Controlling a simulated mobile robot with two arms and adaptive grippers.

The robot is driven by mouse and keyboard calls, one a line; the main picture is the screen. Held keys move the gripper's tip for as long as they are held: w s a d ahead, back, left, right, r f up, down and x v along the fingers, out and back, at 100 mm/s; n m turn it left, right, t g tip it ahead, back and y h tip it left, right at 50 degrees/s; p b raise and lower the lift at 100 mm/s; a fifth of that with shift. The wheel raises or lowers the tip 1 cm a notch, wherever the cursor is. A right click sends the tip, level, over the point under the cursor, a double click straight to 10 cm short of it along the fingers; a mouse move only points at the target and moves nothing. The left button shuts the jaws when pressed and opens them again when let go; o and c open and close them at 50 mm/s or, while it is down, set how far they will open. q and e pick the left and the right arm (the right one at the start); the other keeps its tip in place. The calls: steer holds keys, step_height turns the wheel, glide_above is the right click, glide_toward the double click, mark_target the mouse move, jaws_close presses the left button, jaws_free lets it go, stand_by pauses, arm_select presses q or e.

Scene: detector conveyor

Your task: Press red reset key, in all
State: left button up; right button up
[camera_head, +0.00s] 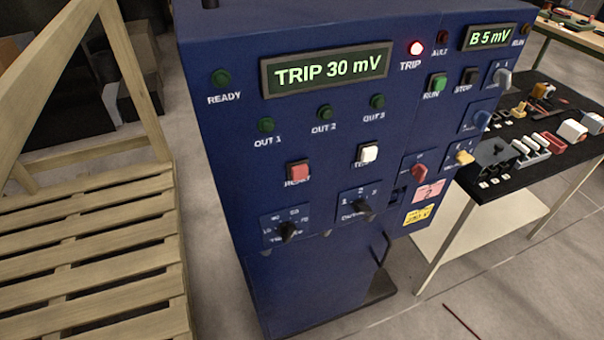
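The red reset key (298,172) is a square red button on the front of the blue cabinet (305,225), left of centre, with a RESET label below it. A white key (368,153) sits to its right. The main display (325,72) reads TRIP 30 mV. The READY lamp (221,77) and the OUT lamps (323,112) look dark green and unlit. Neither of my grippers is in view.
Black rotary knobs (288,231) stick out below the keys. A wooden slatted pallet rack (90,262) stands left of the cabinet. A table (520,190) with several parts stands to the right. The second display (490,37) reads B 5 mV. Floor shows in front.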

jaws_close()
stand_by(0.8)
